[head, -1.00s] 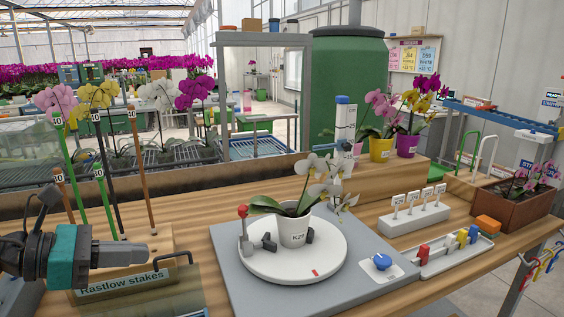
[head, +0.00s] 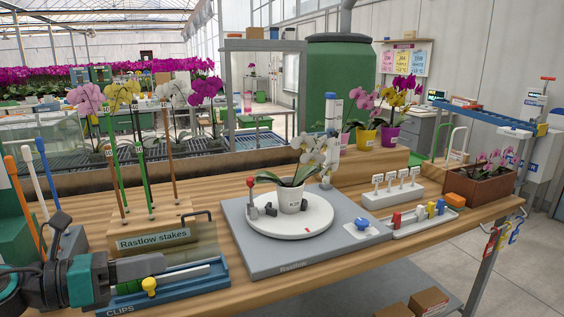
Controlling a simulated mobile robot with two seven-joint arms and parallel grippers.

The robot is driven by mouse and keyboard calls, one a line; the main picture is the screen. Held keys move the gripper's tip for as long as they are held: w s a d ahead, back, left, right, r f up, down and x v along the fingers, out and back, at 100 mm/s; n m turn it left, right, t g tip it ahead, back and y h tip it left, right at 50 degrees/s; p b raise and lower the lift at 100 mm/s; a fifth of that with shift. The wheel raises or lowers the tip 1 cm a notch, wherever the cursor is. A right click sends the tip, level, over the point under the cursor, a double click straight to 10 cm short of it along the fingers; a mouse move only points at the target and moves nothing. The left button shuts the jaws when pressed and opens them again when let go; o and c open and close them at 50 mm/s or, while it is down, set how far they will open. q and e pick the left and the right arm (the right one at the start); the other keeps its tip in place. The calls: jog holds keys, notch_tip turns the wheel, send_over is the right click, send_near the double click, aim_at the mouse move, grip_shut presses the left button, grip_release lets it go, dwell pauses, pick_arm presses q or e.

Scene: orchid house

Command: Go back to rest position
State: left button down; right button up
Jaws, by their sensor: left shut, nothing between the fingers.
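My left gripper (head: 178,266) comes in from the lower left in the head view. It is shut and empty, in front of the stake block and close to the blue clip tray. I cannot tell if it touches the tray. My right gripper is not in view. A white orchid in a white pot (head: 291,199) stands upright on the round white turntable (head: 262,228), on a grey base (head: 270,262). The wooden stake block (head: 187,213), labelled "Rastlow stakes", holds several upright stakes.
The blue tray (head: 200,292), marked "CLIPS", lies at the front left. A blue knob (head: 362,224) sits at the base's right. Beyond it are a tray of coloured clips (head: 400,232), a label rack (head: 392,199) and a brown planter (head: 480,187). Bare bench shows along the front edge.

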pick_arm(q)
notch_tip(320, 180, down, 14)
jog(key=s+d+n+t+y+p, duration=0.15)
jog(key=n+t+y, duration=0.55)
jog(key=n, duration=1.8)
jog(key=s+d+f+n+g+y, duration=0.2)
jog(key=s+f+n+g+y, duration=0.2)
jog(key=s+f+n, duration=0.9)
notch_tip(320, 180, down, 2)
jog(key=n+g, duration=0.1)
jog(key=n, duration=0.2)
jog(key=shift+s+y, duration=0.4)
